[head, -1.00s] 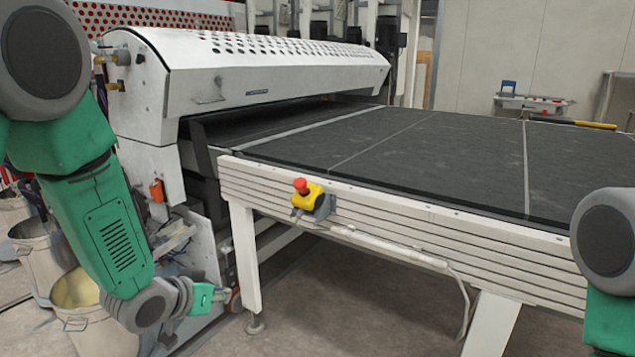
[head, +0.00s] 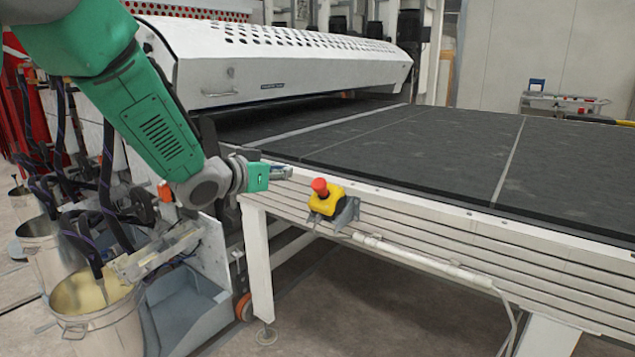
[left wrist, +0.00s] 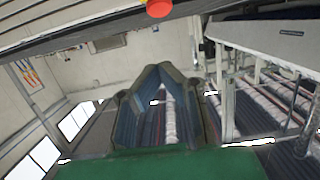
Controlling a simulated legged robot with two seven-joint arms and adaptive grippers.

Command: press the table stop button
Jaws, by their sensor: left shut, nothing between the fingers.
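The table stop button is a red mushroom knob (head: 319,186) on a yellow housing (head: 327,203), fixed by a grey bracket to the white side rail of the conveyor table (head: 420,235). My left gripper (head: 288,173) is in the head view just left of the button and slightly above it, apart from it, pointing right. Its fingers are shut and empty. In the left wrist view the red knob (left wrist: 158,8) shows at the top edge, beyond the gripper's fingers (left wrist: 160,75). My right gripper is not in view.
The white coater machine (head: 270,65) with a perforated hood stands behind my left arm. A pail (head: 95,310) and hoses are at the lower left. A white cable conduit (head: 425,262) runs along the rail. The space in front of the button is clear.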

